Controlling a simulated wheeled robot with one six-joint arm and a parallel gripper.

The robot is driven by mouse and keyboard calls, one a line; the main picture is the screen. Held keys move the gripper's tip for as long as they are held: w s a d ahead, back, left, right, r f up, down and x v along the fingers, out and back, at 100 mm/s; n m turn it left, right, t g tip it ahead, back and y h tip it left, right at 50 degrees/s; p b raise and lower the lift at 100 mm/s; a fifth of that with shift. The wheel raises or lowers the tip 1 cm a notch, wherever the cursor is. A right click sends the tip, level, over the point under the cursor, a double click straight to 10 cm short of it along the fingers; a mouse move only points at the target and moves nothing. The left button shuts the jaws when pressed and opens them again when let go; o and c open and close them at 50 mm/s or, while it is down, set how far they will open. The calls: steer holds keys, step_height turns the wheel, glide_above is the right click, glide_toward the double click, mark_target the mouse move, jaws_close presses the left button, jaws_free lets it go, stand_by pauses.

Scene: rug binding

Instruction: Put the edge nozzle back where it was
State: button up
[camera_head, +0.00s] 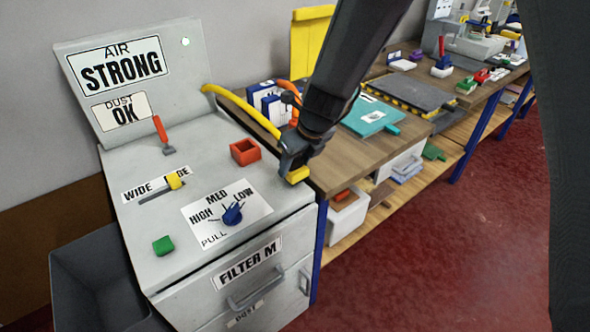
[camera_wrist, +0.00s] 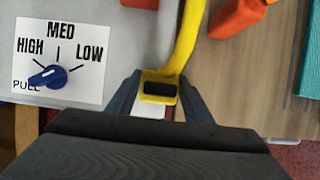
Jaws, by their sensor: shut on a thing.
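The edge nozzle appears to be the yellow block (camera_head: 297,175) held in my gripper (camera_head: 291,168). In the wrist view the yellow nozzle (camera_wrist: 158,86), with a dark slot in its face, sits between the two fingers of my gripper (camera_wrist: 158,100). A yellow hose (camera_head: 243,108) runs from the back of the grey machine towards my gripper. In the wrist view the hose (camera_wrist: 187,45) comes down to the nozzle; their join is not clear. The nozzle is near the machine's right edge, beside the wooden bench. A red open-topped box (camera_head: 245,152) stands on the machine top to its left.
The machine top also carries a blue dial (camera_head: 232,214), a yellow slider (camera_head: 174,181), a red lever (camera_head: 163,136) and a green block (camera_head: 163,246). An orange piece (camera_wrist: 237,17) lies right of the hose. A teal board (camera_head: 372,117) lies on the bench (camera_head: 335,165).

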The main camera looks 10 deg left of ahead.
steer(key=shift+f, duration=0.75)
steer(key=shift+f, duration=0.15)
steer(key=o, duration=1.1)
